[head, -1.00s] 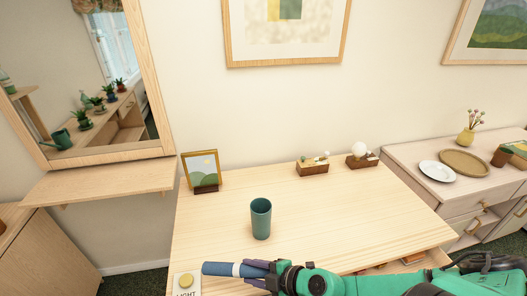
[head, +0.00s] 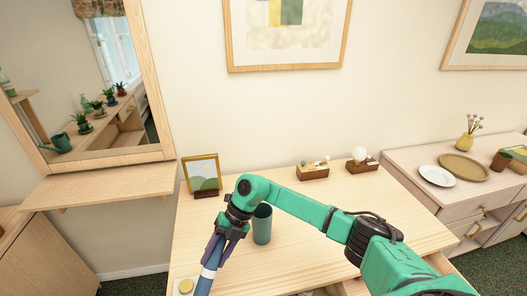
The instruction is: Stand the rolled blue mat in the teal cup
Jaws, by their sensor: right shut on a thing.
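The teal cup (head: 262,226) stands upright on the light wooden table (head: 330,215), open end up. My right gripper (head: 211,258) is in front of and to the left of the cup in the picture, pointing down. It is shut on the rolled blue mat (head: 204,281), which has a white band and hangs steeply tilted below the fingers. The mat's lower end is cut off by the bottom edge of the picture. The mat is outside the cup. My right wrist and forearm pass over the back of the cup area. My left gripper is not in view.
A framed picture (head: 202,173) stands at the table's back left. Two small wooden boxes (head: 313,172) (head: 362,162) sit along the back edge. A button box (head: 185,287) is at the front left. A side cabinet with a white plate (head: 437,175) is at right.

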